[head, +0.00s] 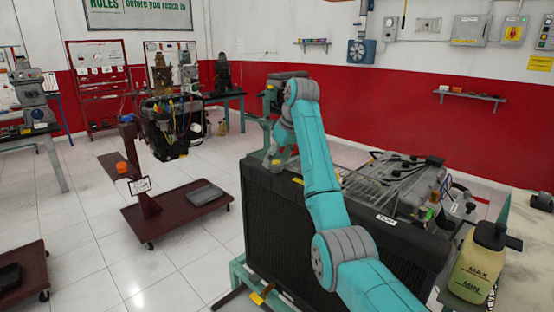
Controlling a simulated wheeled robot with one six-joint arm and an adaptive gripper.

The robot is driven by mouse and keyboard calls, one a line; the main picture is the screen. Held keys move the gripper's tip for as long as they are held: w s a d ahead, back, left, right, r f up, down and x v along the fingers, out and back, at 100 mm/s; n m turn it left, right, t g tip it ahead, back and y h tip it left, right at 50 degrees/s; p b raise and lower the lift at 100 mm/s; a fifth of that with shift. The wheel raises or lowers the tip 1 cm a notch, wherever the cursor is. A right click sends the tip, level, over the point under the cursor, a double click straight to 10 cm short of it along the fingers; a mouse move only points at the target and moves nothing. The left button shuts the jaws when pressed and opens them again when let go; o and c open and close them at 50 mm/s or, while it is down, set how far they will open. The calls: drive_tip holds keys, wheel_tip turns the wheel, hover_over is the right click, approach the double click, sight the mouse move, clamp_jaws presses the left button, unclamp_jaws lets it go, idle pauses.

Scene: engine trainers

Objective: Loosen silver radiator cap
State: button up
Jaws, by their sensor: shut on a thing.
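The large black radiator (272,225) stands at the front of the engine trainer, below and behind my teal arm. My gripper (274,162) points down at the left part of the radiator's top edge. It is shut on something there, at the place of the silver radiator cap. The fingers and wrist hide the cap, so I cannot make out its shape or how far it is turned.
The engine (400,185) sits behind the radiator. A coolant tank (480,262) with MAX and MIN marks is at the right. A dark red wheeled stand (178,212) is on the left. White tiled floor (95,235) is open between the stands.

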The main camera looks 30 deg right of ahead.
drive_tip(key=o, duration=1.2)
drive_tip(key=shift+c, duration=0.2)
drive_tip(key=shift+m, duration=0.3)
